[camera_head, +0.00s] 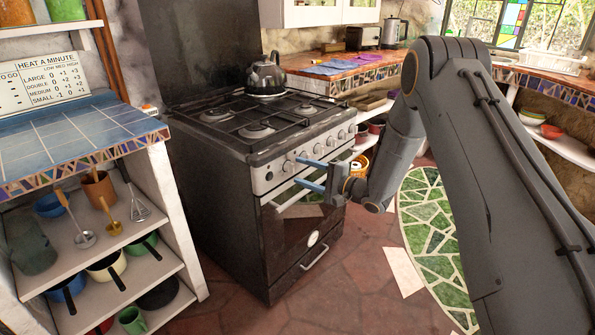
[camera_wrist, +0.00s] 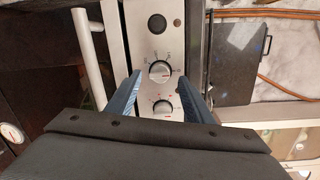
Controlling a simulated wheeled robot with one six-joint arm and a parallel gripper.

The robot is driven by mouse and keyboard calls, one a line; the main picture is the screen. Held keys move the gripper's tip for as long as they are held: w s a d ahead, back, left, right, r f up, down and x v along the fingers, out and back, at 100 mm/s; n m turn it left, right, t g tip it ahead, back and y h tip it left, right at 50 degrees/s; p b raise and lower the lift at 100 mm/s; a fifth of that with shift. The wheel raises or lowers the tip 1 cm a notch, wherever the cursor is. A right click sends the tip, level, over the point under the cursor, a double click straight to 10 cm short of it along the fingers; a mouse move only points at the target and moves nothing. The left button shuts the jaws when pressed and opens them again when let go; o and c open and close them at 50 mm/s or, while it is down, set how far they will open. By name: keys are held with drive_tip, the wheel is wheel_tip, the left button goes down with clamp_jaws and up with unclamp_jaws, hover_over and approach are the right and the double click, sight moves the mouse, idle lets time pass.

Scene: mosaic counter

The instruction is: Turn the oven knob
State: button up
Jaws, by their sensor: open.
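The dark stove (camera_head: 235,225) has a silver front panel with a row of several knobs (camera_head: 288,166) above the oven door handle. My gripper (camera_head: 297,170) is open in front of this panel, its blue fingers pointing at it. In the wrist view my gripper (camera_wrist: 157,84) has one finger on each side of the silver panel. A round silver knob (camera_wrist: 160,72) shows between and just beyond the fingertips. A second silver knob (camera_wrist: 163,107) lies between the fingers in the picture. A dark round button (camera_wrist: 157,24) sits farther along the panel. I see no finger touching a knob.
A kettle (camera_head: 266,77) stands on the back of the hob. The oven handle (camera_head: 300,198) runs below my fingers. A tiled shelf unit (camera_head: 190,240) with utensils and pots stands at the left.

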drive_tip(key=v, duration=0.4)
drive_tip(key=shift+s+d+r, duration=0.1)
drive_tip(key=shift+s+d, duration=0.15)
drive_tip(key=shift+d, duration=0.05)
drive_tip(key=s+d+r+n+h+p, duration=0.2)
drive_tip(key=s+d+r+h, duration=0.15)
drive_tip(key=d+h, duration=0.3)
drive_tip(key=s+d+r+n+h+p, duration=0.1)
drive_tip(key=s+d+r+h+p, duration=0.1)
drive_tip(key=d+r+h, duration=0.4)
drive_tip(key=s+d+r+n+g+p, duration=0.1)
drive_tip(key=s+n+g, duration=0.1)
drive_tip(key=s, duration=1)
drive_tip(key=s+d+r+n+g+h+p, duration=0.1)
drive_tip(key=s+g, duration=0.3)
drive_tip(key=s, duration=0.7)
drive_tip(key=s+d+r+n+g+h+p, duration=0.1)
drive_tip(key=s+d+r+n+g+p, duration=0.1)
drive_tip(key=s, duration=1)
drive_tip(key=shift+s+d+n+g, duration=0.3)
drive_tip(key=shift+n+g, duration=0.2)
drive_tip(key=shift+g, duration=0.4)
